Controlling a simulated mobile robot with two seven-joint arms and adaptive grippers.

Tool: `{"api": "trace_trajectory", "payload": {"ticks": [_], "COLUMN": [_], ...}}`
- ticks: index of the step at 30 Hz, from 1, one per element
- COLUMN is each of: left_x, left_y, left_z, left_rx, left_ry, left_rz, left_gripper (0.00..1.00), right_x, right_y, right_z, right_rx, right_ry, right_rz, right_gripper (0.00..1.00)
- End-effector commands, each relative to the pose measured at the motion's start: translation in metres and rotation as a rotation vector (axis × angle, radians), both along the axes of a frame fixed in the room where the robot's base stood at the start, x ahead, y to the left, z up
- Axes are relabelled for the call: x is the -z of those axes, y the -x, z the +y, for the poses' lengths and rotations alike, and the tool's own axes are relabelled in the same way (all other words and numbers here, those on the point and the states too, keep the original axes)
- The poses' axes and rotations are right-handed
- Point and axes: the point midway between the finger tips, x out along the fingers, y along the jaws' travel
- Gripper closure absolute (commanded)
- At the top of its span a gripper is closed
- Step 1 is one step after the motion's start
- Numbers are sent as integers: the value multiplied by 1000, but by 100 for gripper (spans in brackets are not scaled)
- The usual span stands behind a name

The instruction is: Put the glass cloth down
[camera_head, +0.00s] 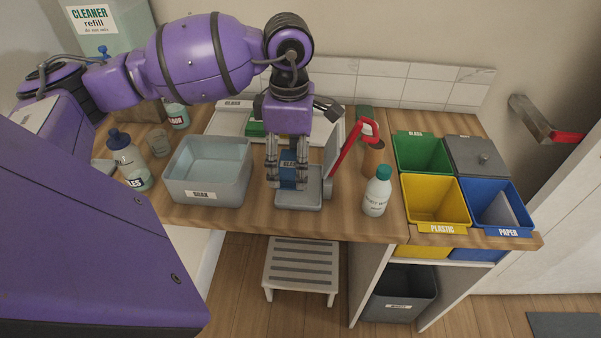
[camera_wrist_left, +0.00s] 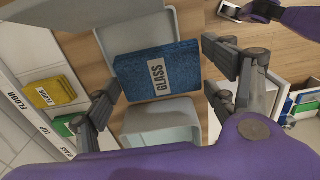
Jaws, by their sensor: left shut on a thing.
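The glass cloth is a folded blue block with a white GLASS label (camera_wrist_left: 158,80); in the head view its blue side (camera_head: 289,181) shows between my left fingers. My left gripper (camera_head: 287,178) points down and is shut on it. The cloth is held at or just above a small open grey box (camera_head: 298,201) near the counter's front edge; I cannot tell whether it touches the box.
A grey SOAK basin (camera_head: 206,172) stands left of the box, a white bottle (camera_head: 377,190) to the right. A red handle (camera_head: 347,150) rises beside the box. Behind is a white tray (camera_head: 226,119) with folded cloths. Open sorting bins (camera_head: 436,200) are at the right.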

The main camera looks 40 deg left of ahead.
Motion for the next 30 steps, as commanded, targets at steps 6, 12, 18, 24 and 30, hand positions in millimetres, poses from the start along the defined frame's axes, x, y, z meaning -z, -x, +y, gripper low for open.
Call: {"api": "trace_trajectory", "payload": {"ticks": [6,12,18,24,30], "left_x": [29,40,69,73,77], "left_y": [-24,-32,-34,-34,-34], "left_z": [1,2,3,3,3], "left_rx": [-1,-1,0,0,0], "left_ry": [2,2,1,0,-1], "left_rz": [-1,0,2,-1,1], "left_gripper": [44,44,44,44,44], "right_x": [-2,2,3,2,4], "right_y": [-2,2,3,2,3], "right_z": [0,-1,-1,-1,-1], "right_rx": [0,-1,-1,-1,-1], "right_ry": [0,1,1,1,1], "right_rz": [-5,4,8,6,6], "right_gripper": [60,60,60,60,60]}}
